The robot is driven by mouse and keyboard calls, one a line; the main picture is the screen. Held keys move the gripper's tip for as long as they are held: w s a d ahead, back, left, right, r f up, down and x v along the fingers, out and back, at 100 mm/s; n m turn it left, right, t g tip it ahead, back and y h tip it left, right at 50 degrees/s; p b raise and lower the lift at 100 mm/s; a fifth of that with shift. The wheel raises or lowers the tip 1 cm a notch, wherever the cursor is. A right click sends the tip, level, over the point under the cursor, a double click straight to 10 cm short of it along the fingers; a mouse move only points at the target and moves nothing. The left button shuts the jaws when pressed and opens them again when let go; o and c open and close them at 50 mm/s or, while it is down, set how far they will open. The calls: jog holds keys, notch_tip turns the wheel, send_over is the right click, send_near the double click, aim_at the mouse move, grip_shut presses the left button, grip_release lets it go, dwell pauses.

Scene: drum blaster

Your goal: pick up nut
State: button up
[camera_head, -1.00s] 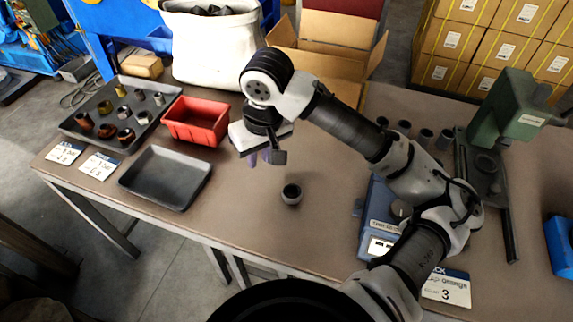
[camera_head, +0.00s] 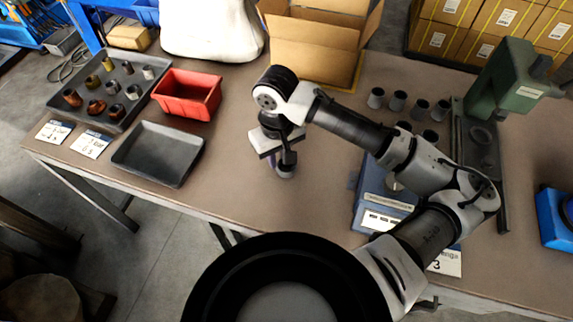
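My gripper (camera_head: 284,168) points down at the middle of the table, with its purple fingertips low, close to the tabletop. It is at the place where the small dark grey round nut stood alone in the earlier frame. The gripper and its fingers now cover most or all of that nut, so I cannot make it out clearly. I cannot tell whether the fingers are open around it or shut on it.
A black tray (camera_head: 128,64) with several metal parts is at the back left. A red bin (camera_head: 188,95) and an empty dark tray (camera_head: 158,153) stand nearer. A blue scale (camera_head: 380,207), several grey cylinders (camera_head: 397,101) and a green press (camera_head: 507,80) are right. A cardboard box (camera_head: 313,58) is behind.

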jog(key=shift+d+f, duration=0.1)
jog(key=shift+f, duration=1.75)
grip_shut()
